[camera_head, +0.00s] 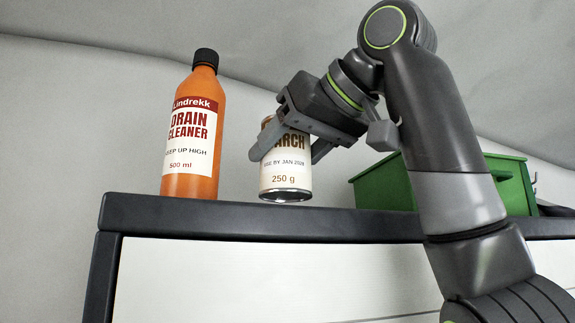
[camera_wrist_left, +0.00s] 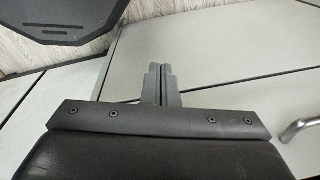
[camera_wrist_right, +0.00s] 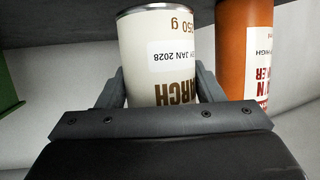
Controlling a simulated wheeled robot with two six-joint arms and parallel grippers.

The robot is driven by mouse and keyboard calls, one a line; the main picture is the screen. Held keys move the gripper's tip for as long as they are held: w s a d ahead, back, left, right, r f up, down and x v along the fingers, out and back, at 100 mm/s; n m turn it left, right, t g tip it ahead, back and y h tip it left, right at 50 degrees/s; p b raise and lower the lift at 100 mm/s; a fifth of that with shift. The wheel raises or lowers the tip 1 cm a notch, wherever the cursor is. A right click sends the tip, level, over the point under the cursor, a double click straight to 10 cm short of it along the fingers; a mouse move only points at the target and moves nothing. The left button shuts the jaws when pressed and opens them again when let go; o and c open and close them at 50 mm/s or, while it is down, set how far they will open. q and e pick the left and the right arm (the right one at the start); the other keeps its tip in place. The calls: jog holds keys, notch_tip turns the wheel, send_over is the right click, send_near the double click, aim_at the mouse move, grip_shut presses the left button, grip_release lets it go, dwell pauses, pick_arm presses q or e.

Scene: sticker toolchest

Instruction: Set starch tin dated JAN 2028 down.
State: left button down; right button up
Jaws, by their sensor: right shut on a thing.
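The starch tin (camera_head: 286,180) is cream with brown lettering and a label reading "USE BY JAN 2028". It stands nearly upright at the front of the dark chest top (camera_head: 340,222). I cannot tell whether its base touches the top. My right gripper (camera_head: 287,150) is shut on the tin around its upper part, hiding some lettering. In the right wrist view the tin (camera_wrist_right: 160,60) sits between both fingers, upside down in the picture. My left gripper (camera_wrist_left: 162,84) shows only in the left wrist view, shut and empty.
An orange drain cleaner bottle (camera_head: 191,140) with a black cap stands just left of the tin, labelled "KEEP UP HIGH". A green box (camera_head: 385,186) stands to the right, partly behind my right arm. A narrow gap separates tin and bottle.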

jog(key=shift+f, duration=0.75)
jog(key=shift+w+d+f, duration=0.1)
jog(key=shift+f, duration=0.2)
jog(key=shift+f, duration=0.15)
jog(key=o, duration=1.2)
